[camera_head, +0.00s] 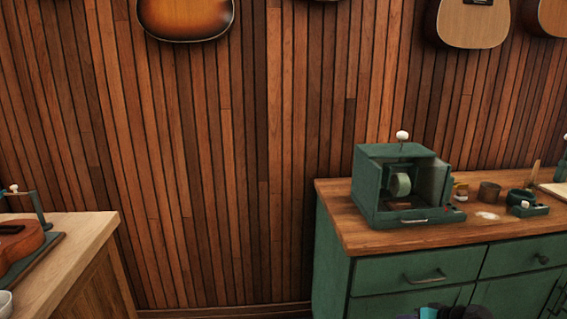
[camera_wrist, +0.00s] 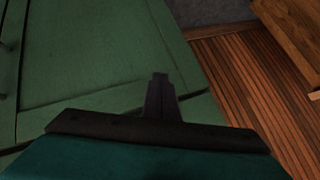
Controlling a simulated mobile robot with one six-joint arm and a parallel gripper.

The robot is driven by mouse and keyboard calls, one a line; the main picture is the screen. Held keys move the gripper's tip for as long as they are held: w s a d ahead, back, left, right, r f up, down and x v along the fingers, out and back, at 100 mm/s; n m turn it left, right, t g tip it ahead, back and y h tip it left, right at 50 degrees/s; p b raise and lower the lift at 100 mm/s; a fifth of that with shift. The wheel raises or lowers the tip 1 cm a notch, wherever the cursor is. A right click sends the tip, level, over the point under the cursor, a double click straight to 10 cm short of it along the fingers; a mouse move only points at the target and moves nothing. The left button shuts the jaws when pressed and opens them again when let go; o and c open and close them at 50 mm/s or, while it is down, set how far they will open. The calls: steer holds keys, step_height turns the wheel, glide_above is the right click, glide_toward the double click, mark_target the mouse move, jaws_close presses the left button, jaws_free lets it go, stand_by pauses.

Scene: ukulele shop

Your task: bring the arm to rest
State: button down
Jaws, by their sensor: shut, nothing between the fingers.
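My gripper (camera_wrist: 160,84) shows in the wrist view as dark fingers closed together in the middle of the picture, with nothing between them. It hangs in front of the green cabinet (camera_wrist: 95,55), whose panelled face fills the left of that view. In the head view only a small dark and teal part of my arm shows at the bottom edge, in front of the cabinet's drawers. The fingers are out of sight there.
A green cabinet with a wooden top (camera_head: 345,208) stands at right, bearing a green box-shaped machine (camera_head: 380,208) and small pots. A wooden bench (camera_head: 75,232) with a ukulele (camera_head: 18,240) is at left. The gap between them is free. Instruments hang on the slatted wall.

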steer(key=s+a+f+g+p, duration=0.1)
steer(key=s+a+f+g, duration=0.3)
steer(key=s+a+f, duration=0.35)
steer(key=s+a+f+g+p, duration=0.1)
steer(key=s+a+f+g, duration=0.25)
steer(key=a+f, duration=0.6)
steer(key=s+a+f+g+h, duration=0.1)
steer(key=s+f+g, duration=0.1)
steer(key=s+f, duration=0.2)
steer(key=s+a+f+g+h+p, duration=0.1)
steer(key=s+f, duration=0.3)
steer(key=s, duration=0.7)
steer(key=s+a+f+g+h+p, duration=0.1)
steer(key=s+a+f+g+h, duration=0.1)
steer(key=s+f, duration=0.3)
steer(key=s+g+h, duration=0.1)
steer(key=s, duration=0.2)
steer(key=shift+a+n, duration=0.35)
steer(key=shift+n, duration=0.05)
steer(key=shift+r, duration=0.1)
steer(key=c, duration=2.2)
jaws_free()
